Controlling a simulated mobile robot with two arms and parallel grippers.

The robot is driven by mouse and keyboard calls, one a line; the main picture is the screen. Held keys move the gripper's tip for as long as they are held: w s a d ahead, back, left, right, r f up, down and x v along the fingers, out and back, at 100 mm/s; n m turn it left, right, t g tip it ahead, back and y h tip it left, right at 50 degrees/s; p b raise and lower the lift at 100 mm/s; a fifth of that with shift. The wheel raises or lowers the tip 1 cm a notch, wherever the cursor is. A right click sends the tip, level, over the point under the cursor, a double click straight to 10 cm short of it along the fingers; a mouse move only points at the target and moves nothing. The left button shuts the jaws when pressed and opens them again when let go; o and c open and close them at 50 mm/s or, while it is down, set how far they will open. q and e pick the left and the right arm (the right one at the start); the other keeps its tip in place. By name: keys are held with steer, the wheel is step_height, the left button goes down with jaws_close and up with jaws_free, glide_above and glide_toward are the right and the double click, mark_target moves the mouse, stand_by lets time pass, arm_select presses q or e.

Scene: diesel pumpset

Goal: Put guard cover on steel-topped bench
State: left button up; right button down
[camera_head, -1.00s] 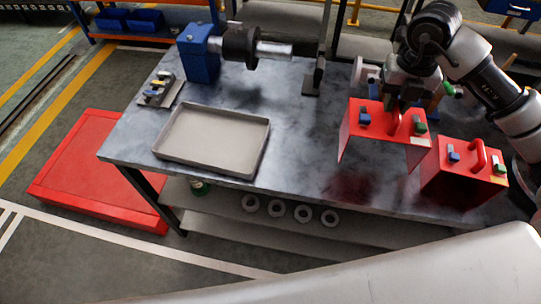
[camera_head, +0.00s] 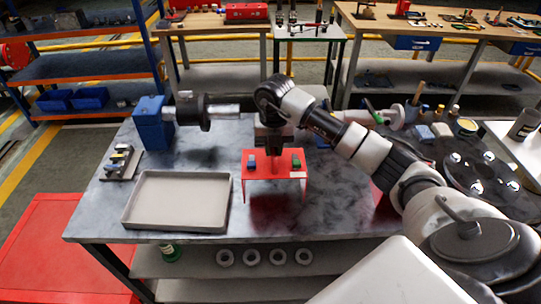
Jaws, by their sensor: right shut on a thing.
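The red guard cover (camera_head: 262,172) is a bent red sheet with a handle on top and blue and green latches. It hangs below my right gripper (camera_head: 274,148), which is shut on its handle; the fingertips are partly hidden. The cover is upright over the steel-topped bench (camera_head: 325,215), with a red reflection on the steel under it. I cannot tell whether its lower edges touch the steel. My left gripper is not in view.
A grey tray (camera_head: 178,200) lies at the bench's left. A blue vise-like block with a shaft (camera_head: 152,124) and a small tool rack (camera_head: 121,162) stand behind it. A round dark plate (camera_head: 483,172) is at the right. Bare steel lies around the cover.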

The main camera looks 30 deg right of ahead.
steer(key=shift+w+a+f, duration=0.15)
steer(key=shift+w, duration=0.1)
steer(key=shift+f, duration=0.25)
step_height(320, 180, down, 3)
steer(key=shift+f+p, duration=0.1)
steer(key=shift+p, duration=0.7)
steer(key=shift+f, duration=0.4)
steer(key=c, duration=1.1)
jaws_free()
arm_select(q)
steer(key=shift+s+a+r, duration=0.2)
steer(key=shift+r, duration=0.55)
arm_select(e)
steer(key=shift+o, duration=0.2)
